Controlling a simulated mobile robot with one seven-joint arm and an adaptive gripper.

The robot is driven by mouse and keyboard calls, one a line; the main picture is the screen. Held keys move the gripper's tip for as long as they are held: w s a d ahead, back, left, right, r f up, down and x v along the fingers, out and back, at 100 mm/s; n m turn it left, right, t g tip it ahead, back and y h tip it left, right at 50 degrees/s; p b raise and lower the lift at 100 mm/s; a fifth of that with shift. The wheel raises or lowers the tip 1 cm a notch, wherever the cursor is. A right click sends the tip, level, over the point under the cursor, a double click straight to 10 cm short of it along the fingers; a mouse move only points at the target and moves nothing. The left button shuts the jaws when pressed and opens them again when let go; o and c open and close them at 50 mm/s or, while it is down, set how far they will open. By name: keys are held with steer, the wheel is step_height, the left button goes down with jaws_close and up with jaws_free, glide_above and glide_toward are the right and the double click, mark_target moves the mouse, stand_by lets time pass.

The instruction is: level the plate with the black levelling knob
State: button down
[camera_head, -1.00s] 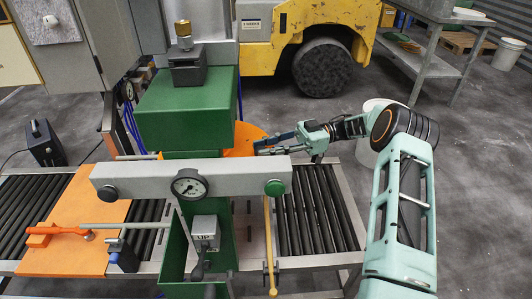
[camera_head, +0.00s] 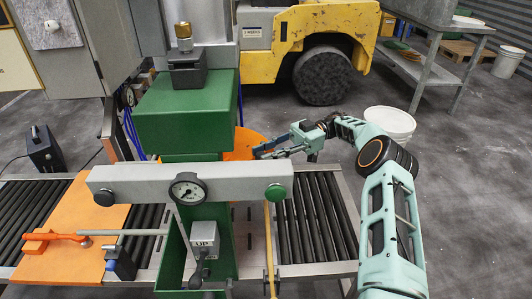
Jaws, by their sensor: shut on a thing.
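A grey crossbar (camera_head: 150,178) spans the front of the green press (camera_head: 187,115). A black knob (camera_head: 104,197) sits at its left end and a green knob (camera_head: 275,192) at its right end. My gripper (camera_head: 261,151) is at the plate's right edge, behind the crossbar and far from the black knob. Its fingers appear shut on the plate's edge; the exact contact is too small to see.
Roller conveyors (camera_head: 315,215) run left and right of the press. An orange board (camera_head: 62,225) with an orange-handled lever (camera_head: 60,237) lies at left. A grey UP box (camera_head: 204,238) is on the press front. A white pail (camera_head: 392,122) stands on the floor behind my arm.

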steer(key=shift+a+r, duration=0.1)
steer(key=c, duration=1.6)
jaws_free()
step_height(320, 180, up, 10)
